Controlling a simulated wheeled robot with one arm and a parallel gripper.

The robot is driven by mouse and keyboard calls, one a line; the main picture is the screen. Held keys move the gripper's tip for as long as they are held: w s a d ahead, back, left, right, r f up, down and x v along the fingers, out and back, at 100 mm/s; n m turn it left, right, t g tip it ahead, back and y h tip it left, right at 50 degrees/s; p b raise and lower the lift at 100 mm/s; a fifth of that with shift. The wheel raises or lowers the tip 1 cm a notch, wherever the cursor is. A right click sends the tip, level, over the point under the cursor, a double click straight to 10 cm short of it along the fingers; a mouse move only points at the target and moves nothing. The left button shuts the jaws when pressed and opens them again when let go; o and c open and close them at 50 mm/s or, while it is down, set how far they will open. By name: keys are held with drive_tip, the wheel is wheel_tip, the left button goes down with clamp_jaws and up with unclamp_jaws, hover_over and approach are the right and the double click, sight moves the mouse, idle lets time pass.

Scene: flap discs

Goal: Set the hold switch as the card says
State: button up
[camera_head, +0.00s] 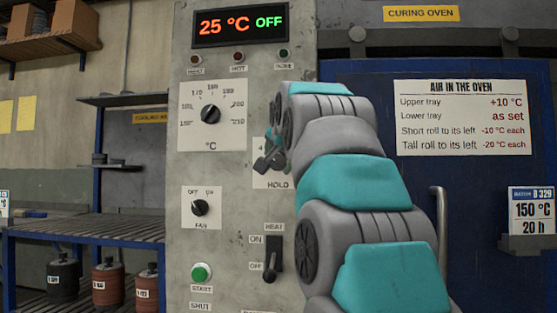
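The hold switch plate (273,181), labelled HOLD, is on the grey control panel. My arm and gripper cover most of it, and its setting is hidden. My gripper (268,161) is small and dark here, in front of the plate's upper left. I cannot tell whether it touches the switch or whether its fingers are open. The batch card (531,212) hangs on the blue oven door at the right and reads B 329, 150 °C, 20 h.
The display (240,25) reads 25 °C OFF. A temperature dial (210,114), fan knob (200,208), green start button (201,272) and heat lever (272,258) surround the plate. An air notice (462,117) is on the oven door (400,75). Shelves (90,230) stand left.

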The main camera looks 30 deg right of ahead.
drive_tip(key=shift+o, duration=1.1)
drive_tip(key=v, duration=0.7)
drive_tip(key=shift+s+a+b, duration=0.15)
drive_tip(key=shift+s+b, duration=0.2)
drive_tip(key=shift+b, duration=0.1)
